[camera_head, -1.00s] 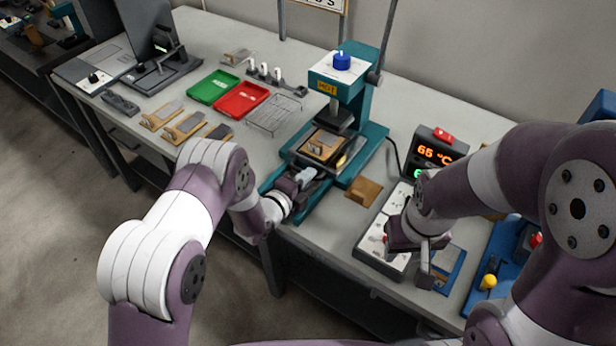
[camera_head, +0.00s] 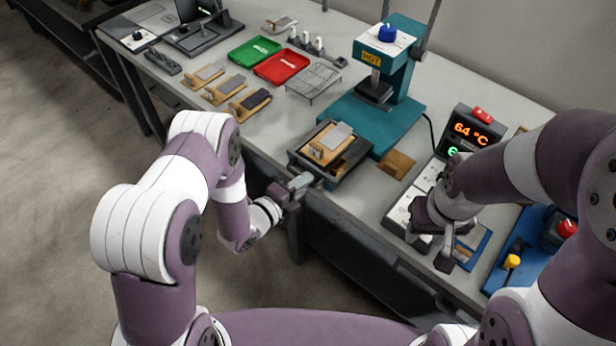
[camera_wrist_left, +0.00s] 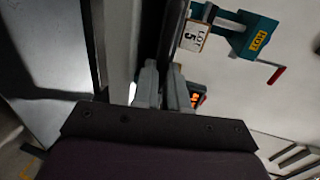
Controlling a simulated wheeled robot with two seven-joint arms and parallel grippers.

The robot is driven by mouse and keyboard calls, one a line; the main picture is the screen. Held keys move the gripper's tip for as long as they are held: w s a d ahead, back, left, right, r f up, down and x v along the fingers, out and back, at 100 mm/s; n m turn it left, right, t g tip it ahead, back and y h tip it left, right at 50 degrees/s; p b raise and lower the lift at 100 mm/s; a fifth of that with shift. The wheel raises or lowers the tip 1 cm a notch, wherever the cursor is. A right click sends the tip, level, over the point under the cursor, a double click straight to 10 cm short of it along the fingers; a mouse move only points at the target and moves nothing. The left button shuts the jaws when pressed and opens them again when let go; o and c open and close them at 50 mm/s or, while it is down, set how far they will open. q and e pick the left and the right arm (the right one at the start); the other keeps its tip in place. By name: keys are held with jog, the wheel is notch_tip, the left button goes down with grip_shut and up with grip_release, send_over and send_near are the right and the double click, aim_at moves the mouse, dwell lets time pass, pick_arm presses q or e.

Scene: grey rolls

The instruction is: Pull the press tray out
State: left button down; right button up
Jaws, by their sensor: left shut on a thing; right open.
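The press (camera_head: 385,85) is teal with a white top, a blue knob and a HOT label. Its dark tray (camera_head: 348,167) sits out in front of the press head, near the table's front edge, with a wooden block and a grey plate (camera_head: 333,138) on it. My left gripper (camera_head: 300,184) is shut at the tray's front, where its handle is mostly hidden by the fingers. In the left wrist view the fingers (camera_wrist_left: 163,88) are close together, and what they hold is unclear. My right gripper (camera_head: 445,248) hangs open and empty over the right part of the table.
A green tray (camera_head: 254,49), a red tray (camera_head: 281,66), a wire rack (camera_head: 314,83) and several wooden blocks lie left of the press. A temperature display (camera_head: 470,132) and a white panel (camera_head: 412,208) stand to the right. A small wooden block (camera_head: 397,164) lies beside the tray.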

pick_arm(q)
jog(key=c, duration=1.2)
grip_release()
jog(key=shift+o, duration=0.2)
jog(key=v, duration=1.2)
jog(key=shift+s+b, duration=0.3)
jog(key=shift+b, duration=0.1)
jog(key=shift+a+r, duration=0.1)
jog(key=shift+a, duration=0.05)
